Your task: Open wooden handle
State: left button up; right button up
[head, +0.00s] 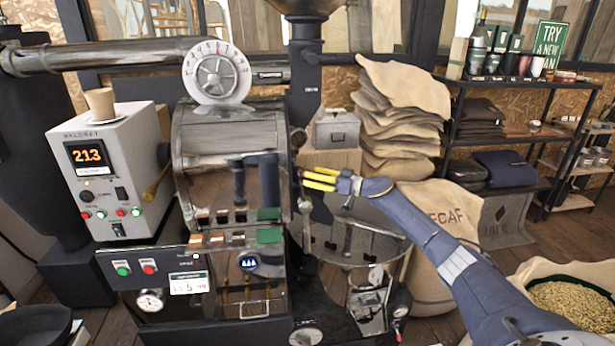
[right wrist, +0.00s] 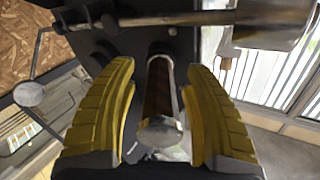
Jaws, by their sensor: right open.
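My right gripper (head: 306,178) reaches in from the right in the head view. Its yellow fingers point left at the right edge of the roaster's front (head: 228,185). In the right wrist view, the open fingers (right wrist: 160,75) stand on either side of a brown, wooden-looking handle (right wrist: 158,92) with a pale rounded end. Gaps show on both sides of it, so the fingers look apart from it. In the head view I cannot make out this handle at the fingers. My left gripper is not in view.
A control box (head: 107,175) with a cup on top stands left of the roaster. Stacked sacks (head: 400,115) and a DECAF sack (head: 432,285) stand to the right, near my right arm. A round metal tray (head: 350,240) lies below the gripper.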

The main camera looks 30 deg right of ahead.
jog(key=shift+x, duration=0.95)
grip_shut()
